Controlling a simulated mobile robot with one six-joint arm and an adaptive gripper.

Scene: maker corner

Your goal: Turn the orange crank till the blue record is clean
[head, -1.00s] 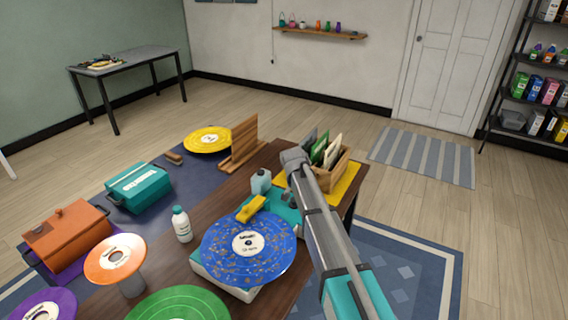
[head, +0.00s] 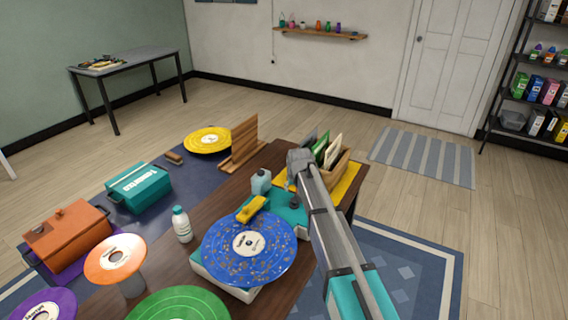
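The blue record (head: 222,236) lies flat on a white and teal machine (head: 292,214), with brownish specks scattered over its face and a white label in its middle. A yellow arm piece (head: 251,208) reaches over the record's far edge. My arm comes in from the lower right and bends at a grey joint just beyond the machine. My gripper is mostly hidden behind my arm; only small dark parts (head: 295,202) show beside it, and I cannot see its fingers clearly. The orange crank is not visible, and my arm covers the machine's right side.
A white bottle (head: 181,225) and a pale jug (head: 261,182) stand near the machine. A wooden crate of sleeves (head: 334,168) is behind it on a yellow mat. Green (head: 180,303), orange (head: 102,262) and yellow (head: 208,141) records lie around.

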